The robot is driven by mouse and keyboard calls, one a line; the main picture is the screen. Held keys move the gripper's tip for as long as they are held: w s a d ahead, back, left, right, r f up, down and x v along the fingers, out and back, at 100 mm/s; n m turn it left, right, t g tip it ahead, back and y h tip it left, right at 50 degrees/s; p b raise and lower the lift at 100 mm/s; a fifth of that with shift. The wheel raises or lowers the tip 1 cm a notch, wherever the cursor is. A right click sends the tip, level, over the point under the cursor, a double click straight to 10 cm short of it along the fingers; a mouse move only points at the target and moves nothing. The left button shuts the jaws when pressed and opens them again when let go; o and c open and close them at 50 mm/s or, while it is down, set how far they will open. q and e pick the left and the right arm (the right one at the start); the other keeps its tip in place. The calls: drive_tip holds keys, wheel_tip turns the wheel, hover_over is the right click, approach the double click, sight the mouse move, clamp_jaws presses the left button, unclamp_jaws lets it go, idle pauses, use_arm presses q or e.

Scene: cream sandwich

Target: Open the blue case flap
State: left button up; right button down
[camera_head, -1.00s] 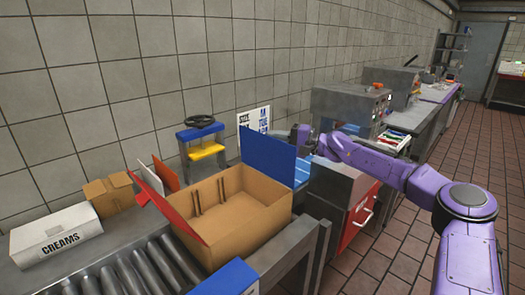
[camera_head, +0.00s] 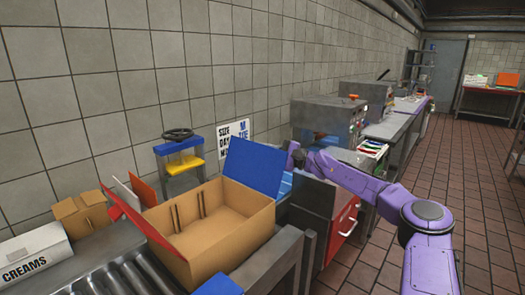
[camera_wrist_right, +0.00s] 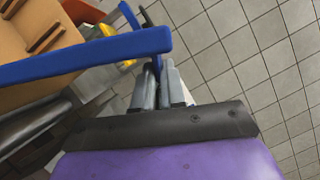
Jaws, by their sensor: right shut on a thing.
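The open cardboard case (camera_head: 230,235) stands on the conveyor with its top open. Its blue flap (camera_head: 252,167) stands up at the far right side, leaning outward a little. My right gripper (camera_head: 293,157) is at the right edge of this flap, and its fingertips are partly hidden in the head view. In the right wrist view my right gripper (camera_wrist_right: 160,82) is shut on the blue flap (camera_wrist_right: 85,58), seen nearly edge-on; a narrow blue part lies between the fingers. Another blue flap (camera_head: 218,286) hangs at the near side. My left gripper is out of view.
Red flap (camera_head: 140,222) leans out at the case's left. A creams box (camera_head: 35,255) and a small carton (camera_head: 82,214) sit left. A steel unit with a red drawer (camera_head: 342,230) stands right of the case, near my right arm.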

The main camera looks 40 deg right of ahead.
drive_tip(key=c, duration=1.3)
unclamp_jaws()
drive_tip(key=p+v, duration=0.1)
drive_tip(key=v, duration=0.9)
drive_tip(key=shift+s+d+f, duration=0.1)
drive_tip(key=shift+s, duration=0.15)
